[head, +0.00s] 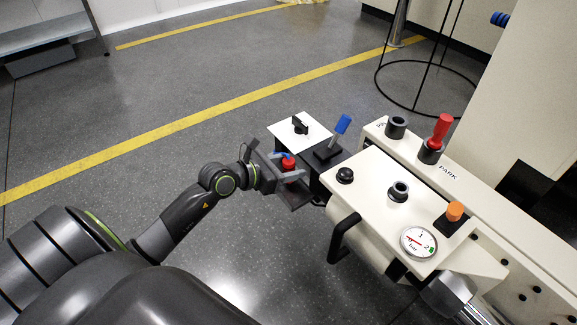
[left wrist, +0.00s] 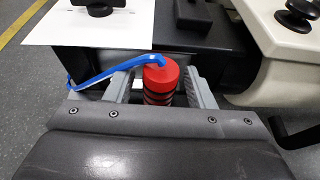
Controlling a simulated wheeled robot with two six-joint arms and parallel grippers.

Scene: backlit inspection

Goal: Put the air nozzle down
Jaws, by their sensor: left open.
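A red cylinder with dark ribs (head: 289,164), which looks like the air nozzle, stands upright at the near edge of a dark block. A blue hose-like strip (left wrist: 110,70) joins its top and bends left. My left gripper (head: 287,175) is around it, with one finger on each side. In the left wrist view the red cylinder (left wrist: 160,78) stands between the fingers (left wrist: 158,95) of the open gripper. Its lower end is hidden behind the gripper body. My right gripper is not in view.
A white plate with a black knob (head: 299,126) and a blue lever (head: 342,125) stand just beyond. To the right, a cream console carries a gauge (head: 418,241), an orange knob (head: 454,211) and a black handle (head: 343,238). A red handle (head: 441,131) stands in a socket by "PARK".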

